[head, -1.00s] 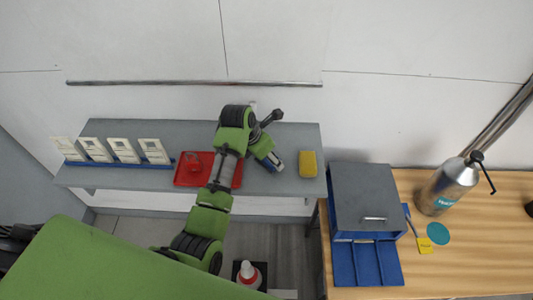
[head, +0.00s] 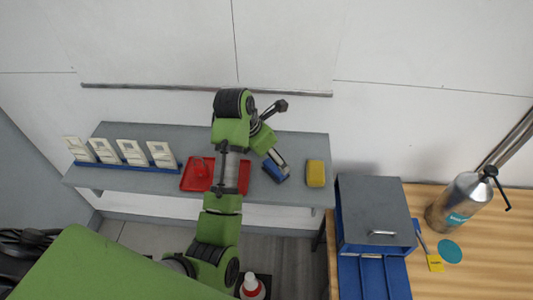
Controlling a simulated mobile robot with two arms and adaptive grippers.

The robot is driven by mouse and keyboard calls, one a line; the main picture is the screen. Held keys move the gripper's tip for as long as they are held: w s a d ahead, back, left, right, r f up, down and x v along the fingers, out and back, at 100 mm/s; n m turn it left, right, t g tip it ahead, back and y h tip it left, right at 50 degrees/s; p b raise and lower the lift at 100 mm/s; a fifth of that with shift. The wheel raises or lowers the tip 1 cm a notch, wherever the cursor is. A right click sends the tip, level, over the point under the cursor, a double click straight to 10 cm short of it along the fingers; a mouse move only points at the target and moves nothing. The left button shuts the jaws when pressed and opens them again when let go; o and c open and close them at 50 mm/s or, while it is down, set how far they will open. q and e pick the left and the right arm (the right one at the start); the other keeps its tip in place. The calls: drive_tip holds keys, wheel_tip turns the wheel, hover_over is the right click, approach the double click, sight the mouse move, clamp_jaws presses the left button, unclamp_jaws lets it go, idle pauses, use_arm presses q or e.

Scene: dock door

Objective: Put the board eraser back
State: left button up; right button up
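A blue block with a paler strip (head: 280,174), which may be the board eraser, is at the lower end of my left gripper (head: 273,158) over the grey shelf (head: 150,188). The fingers are small and partly hidden, so I cannot tell whether they grip it or whether it touches the shelf. A yellow block (head: 316,173) lies on the shelf to its right, apart from the gripper. A thin metal rail (head: 205,88) runs along the bottom of the white wall panel above the shelf. My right gripper is out of view.
A red tray (head: 190,183) sits mid-shelf, partly behind my arm. Several pale switch-like pieces (head: 132,153) stand in a blue holder at left. Right of the shelf, a wooden table (head: 490,270) bears a grey-lidded blue box (head: 375,205) and a metal bottle (head: 458,205).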

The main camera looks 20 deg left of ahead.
use_arm(q)
drive_tip(key=shift+v, duration=1.9)
